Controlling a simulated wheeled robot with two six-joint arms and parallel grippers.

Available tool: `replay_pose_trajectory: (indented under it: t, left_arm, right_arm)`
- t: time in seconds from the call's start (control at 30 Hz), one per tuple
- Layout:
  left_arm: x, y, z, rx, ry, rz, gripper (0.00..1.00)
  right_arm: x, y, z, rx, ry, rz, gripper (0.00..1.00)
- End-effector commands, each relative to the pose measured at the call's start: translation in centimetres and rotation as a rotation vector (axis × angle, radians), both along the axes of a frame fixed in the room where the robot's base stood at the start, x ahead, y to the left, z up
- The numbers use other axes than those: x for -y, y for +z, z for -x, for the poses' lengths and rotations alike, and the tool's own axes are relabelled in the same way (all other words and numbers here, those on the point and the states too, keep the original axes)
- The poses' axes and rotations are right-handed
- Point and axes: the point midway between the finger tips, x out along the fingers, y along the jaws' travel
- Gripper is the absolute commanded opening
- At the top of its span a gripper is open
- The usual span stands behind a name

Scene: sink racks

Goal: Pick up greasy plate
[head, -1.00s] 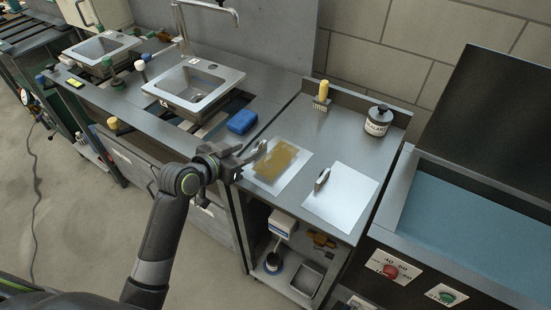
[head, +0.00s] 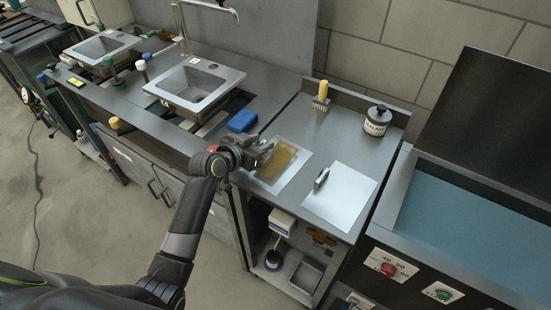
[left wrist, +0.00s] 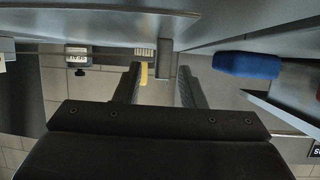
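The greasy plate (head: 278,163) is a flat pale metal square with a brown-yellow smear. It lies on the steel counter near its front left edge. My left gripper (head: 264,153) is at the plate's left side, and it hides the upright handle there in the head view. In the left wrist view, which looks upside down, the fingers of my left gripper (left wrist: 160,68) are apart. A small grey block, probably the plate's handle (left wrist: 167,60), shows between or just beyond them; I cannot tell whether they touch it. My right gripper is not in view.
A clean plate (head: 342,197) with a handle lies right of the greasy one. A blue sponge (head: 242,120) is behind left, beside the sink (head: 196,82). A yellow-handled brush (head: 322,95) and a labelled bottle (head: 377,120) stand at the back. A water-filled basin (head: 470,215) is at right.

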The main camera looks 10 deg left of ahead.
Motion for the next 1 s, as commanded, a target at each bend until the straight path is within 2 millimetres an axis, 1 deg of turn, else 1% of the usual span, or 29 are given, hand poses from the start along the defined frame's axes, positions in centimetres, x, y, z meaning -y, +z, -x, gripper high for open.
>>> replay_pose_trajectory:
  t: [0.13, 0.17, 0.4, 0.43, 0.83, 0.93, 1.0]
  left_arm:
    - [0.0, 0.0, 0.0, 0.0, 0.0, 0.0, 0.36]
    - [0.0, 0.0, 0.0, 0.0, 0.0, 0.0, 0.34]
    - [0.0, 0.0, 0.0, -0.001, 0.0, 0.0, 0.02]
    - [0.0, 0.0, 0.0, -0.001, 0.0, 0.0, 0.0]
    - [0.0, 0.3, 0.0, 0.002, 0.0, 0.002, 0.0]
    - [0.0, 1.2, 0.0, 0.005, 0.0, 0.001, 0.0]
    - [0.0, 2.4, 0.0, 0.007, 0.0, 0.002, 0.0]
  right_arm:
    - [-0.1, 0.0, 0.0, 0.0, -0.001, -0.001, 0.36]
    - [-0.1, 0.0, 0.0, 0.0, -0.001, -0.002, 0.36]
    - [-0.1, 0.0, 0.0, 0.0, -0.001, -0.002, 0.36]
    - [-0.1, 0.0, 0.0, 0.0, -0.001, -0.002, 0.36]
    - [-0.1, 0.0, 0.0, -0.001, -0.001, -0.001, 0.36]
    - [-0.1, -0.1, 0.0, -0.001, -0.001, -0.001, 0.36]
    - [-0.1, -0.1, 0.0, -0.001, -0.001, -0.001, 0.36]
